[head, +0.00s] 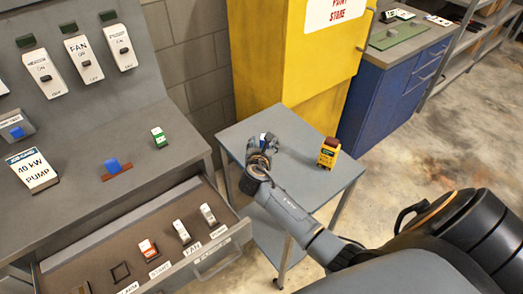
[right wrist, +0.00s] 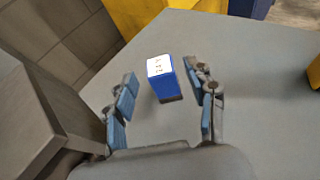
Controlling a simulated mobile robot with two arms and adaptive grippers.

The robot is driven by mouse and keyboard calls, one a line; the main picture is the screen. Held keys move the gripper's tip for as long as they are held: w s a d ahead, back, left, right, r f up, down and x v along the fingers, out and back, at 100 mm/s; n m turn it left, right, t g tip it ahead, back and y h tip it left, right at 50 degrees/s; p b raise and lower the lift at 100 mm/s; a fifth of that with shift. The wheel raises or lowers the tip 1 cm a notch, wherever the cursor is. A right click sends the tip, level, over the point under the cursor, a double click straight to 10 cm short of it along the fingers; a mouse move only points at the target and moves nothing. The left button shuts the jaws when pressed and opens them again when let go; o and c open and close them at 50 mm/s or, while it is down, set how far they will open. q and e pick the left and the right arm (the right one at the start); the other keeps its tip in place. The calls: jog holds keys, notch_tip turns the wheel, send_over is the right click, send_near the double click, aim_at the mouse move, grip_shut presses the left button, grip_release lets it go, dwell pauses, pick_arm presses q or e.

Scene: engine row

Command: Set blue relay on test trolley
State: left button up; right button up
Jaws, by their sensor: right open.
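The blue relay (right wrist: 165,88), a blue block with a white lettered top, appears to stand upright on the grey top of the test trolley (right wrist: 255,115). In the head view, the trolley (head: 300,165) stands right of the bench, and only a bit of the relay (head: 263,136) shows behind my gripper. My right gripper (head: 262,146) is low over the trolley top. In the right wrist view its fingers (right wrist: 160,83) are open on either side of the relay, with a visible gap on both sides. My left gripper is out of view.
A yellow relay-like block (head: 328,153) stands on the trolley's right side. The bench (head: 95,205) at left has an open drawer (head: 215,250) with several small modules. A yellow cabinet (head: 290,60) and blue cabinet (head: 385,95) stand behind. The trolley's front is clear.

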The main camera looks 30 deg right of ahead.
jog(key=v, duration=1.1)
jog(key=shift+b, duration=0.35)
jog(key=shift+a, duration=0.1)
